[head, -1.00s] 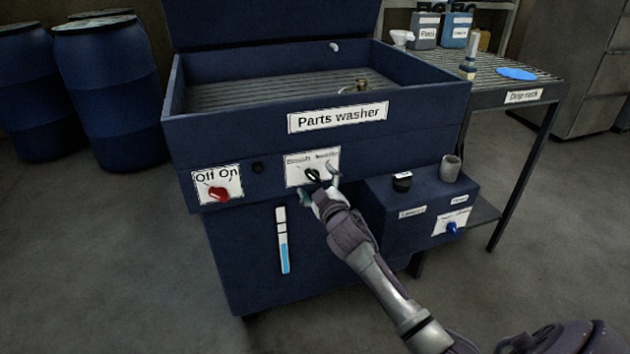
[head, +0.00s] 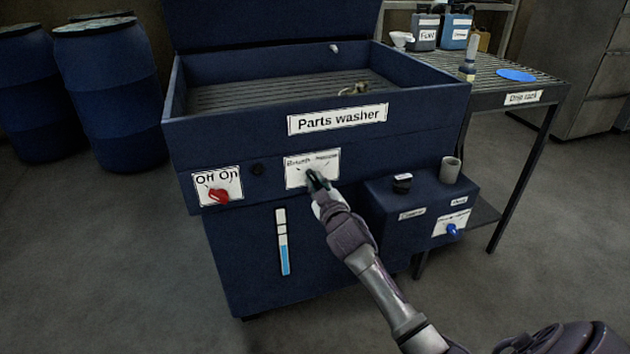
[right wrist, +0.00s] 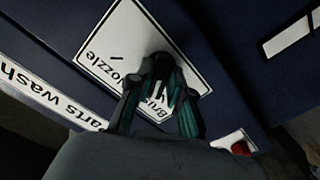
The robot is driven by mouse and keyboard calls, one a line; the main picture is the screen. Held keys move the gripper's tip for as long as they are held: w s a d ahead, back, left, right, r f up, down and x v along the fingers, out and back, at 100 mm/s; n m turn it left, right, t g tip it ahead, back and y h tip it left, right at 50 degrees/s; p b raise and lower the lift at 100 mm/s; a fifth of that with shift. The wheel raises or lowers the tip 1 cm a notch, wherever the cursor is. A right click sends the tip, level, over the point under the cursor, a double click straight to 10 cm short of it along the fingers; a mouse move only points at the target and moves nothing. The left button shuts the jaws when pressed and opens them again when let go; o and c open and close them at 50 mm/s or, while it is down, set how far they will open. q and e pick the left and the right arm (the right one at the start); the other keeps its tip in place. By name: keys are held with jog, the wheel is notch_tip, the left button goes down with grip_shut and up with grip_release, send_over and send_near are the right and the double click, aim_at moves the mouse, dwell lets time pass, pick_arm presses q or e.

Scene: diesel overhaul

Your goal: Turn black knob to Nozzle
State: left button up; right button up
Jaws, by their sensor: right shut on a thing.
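The black knob (right wrist: 158,66) sits on a white label plate (head: 297,167) on the front of the blue parts washer (head: 250,130). In the right wrist view the plate reads Nozzle on one side and Brush on the other. My right gripper (head: 316,181) is shut on the knob, its dark fingers on both sides of it; the right wrist view also shows this gripper (right wrist: 162,84). The fingers hide most of the knob in the head view. I cannot tell which word it points at. My left gripper is not in view.
A red Off/On switch (head: 218,196) is left of the knob. A side box (head: 395,228) with a black cap (head: 402,183), a grey cup (head: 451,169) and a blue knob (head: 453,229) stands to the right. A drip rack (head: 500,85) is behind it.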

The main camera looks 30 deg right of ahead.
jog(key=m+p, duration=0.2)
jog(key=m, duration=0.5)
jog(key=shift+r, duration=0.1)
jog(key=m+p, duration=0.3)
jog(key=m, duration=0.3)
jog(key=shift+d+m, duration=0.15)
jog(key=shift+m, duration=0.15)
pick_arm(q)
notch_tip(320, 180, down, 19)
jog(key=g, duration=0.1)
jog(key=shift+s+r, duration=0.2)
pick_arm(e)
jog(key=shift+f+m, duration=0.2)
jog(key=shift+m, duration=0.2)
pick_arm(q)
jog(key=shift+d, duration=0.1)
pick_arm(e)
jog(key=o, duration=1.6)
jog(key=shift+r, duration=0.1)
jog(key=shift+c, duration=0.2)
